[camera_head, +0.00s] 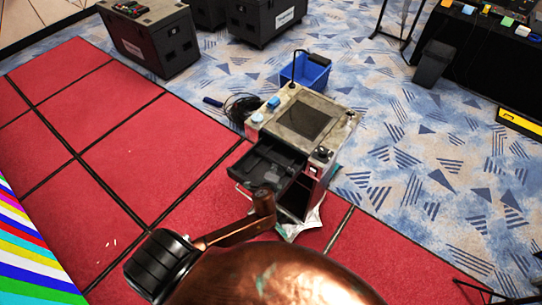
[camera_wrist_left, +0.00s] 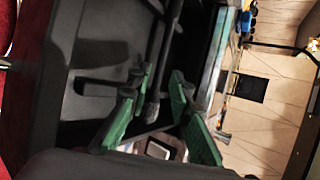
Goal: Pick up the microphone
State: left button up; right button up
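A thin black gooseneck microphone (camera_head: 293,70) rises from the back edge of the small cart (camera_head: 341,137) in the head view, its top bent to the right. In the left wrist view, a dark slender stem with a thicker rounded tip, seemingly the microphone (camera_wrist_left: 152,110), lies between the fingers of my left gripper (camera_wrist_left: 154,112). The green-padded fingers are spread, with visible gaps around the tip, and I see no firm contact. My left gripper cannot be made out in the head view. My right gripper is in neither view.
The cart has an open black drawer (camera_head: 270,165) at its front left and a dark screen (camera_head: 304,119) on top. Black cases (camera_head: 155,40) stand farther back.

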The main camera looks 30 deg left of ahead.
aim_at(274, 161)
pick_arm(q)
jog(key=p+x, duration=0.1)
jog(key=x, duration=0.6)
jog(key=shift+w+d+r, duration=0.1)
jog(key=shift+w, duration=0.05)
jog(key=shift+c, duration=0.4)
grip_shut()
